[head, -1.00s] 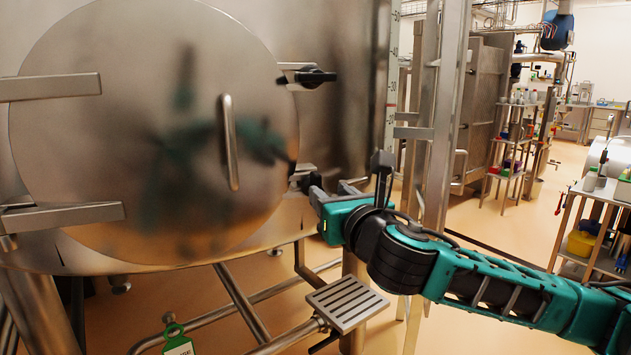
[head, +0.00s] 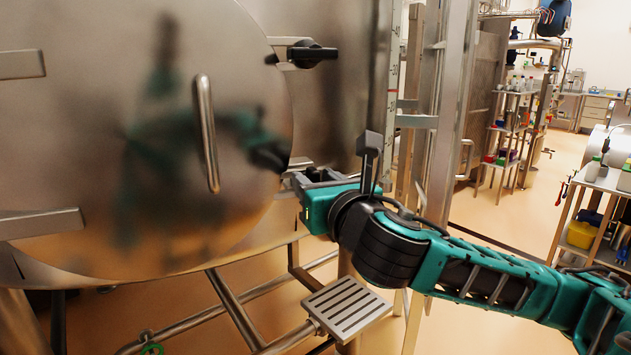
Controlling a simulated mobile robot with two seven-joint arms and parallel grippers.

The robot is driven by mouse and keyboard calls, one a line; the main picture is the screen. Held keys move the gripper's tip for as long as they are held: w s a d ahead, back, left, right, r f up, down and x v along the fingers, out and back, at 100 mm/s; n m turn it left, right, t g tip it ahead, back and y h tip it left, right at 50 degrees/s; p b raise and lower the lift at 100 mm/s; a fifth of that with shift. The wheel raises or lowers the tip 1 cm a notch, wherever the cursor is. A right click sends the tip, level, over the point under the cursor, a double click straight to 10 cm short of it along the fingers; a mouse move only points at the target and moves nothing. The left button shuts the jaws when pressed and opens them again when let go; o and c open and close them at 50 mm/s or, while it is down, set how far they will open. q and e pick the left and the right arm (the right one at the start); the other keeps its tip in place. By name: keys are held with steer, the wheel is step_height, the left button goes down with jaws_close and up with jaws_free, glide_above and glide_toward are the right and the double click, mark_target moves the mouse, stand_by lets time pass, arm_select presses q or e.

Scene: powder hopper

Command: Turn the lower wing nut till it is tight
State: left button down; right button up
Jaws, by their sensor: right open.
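The round steel door (head: 120,130) with its vertical bar handle (head: 207,133) lies closed against the hopper. The upper wing nut (head: 314,54), black, sits on its bracket at the door's upper right edge. The lower bracket (head: 299,163) shows at the lower right edge. The lower wing nut is mostly or wholly hidden by my right gripper (head: 305,177), which is right at it. The right gripper is open, its fingers pointing left toward the door edge. I cannot tell whether the fingers are around the nut or touching it. My left gripper is not in view.
A slotted metal step (head: 347,307) and frame pipes lie below the gripper. A steel upright (head: 455,110) stands behind my right arm. Shelves with bottles (head: 512,125) and a cart (head: 595,215) are farther right, with open floor between.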

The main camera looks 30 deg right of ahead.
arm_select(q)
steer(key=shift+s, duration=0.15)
arm_select(e)
steer(key=shift+c, duration=1)
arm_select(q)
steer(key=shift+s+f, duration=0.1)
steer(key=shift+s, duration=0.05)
arm_select(e)
steer(key=shift+s, duration=0.1)
jaws_close()
steer(key=shift+r, duration=0.1)
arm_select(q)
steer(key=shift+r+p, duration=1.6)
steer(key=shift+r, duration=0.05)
arm_select(e)
steer(key=shift+s+d+f+m, duration=0.1)
steer(key=shift+d+f+m, duration=0.2)
steer(key=shift+m, duration=2.65)
steer(key=shift+s+d+f+m, duration=0.15)
steer(key=shift+d+m, duration=0.15)
steer(key=shift+m, duration=2.6)
steer(key=shift+w+d+f+m, duration=0.1)
steer(key=shift+d+f+m, duration=0.2)
steer(key=shift+m, duration=2.65)
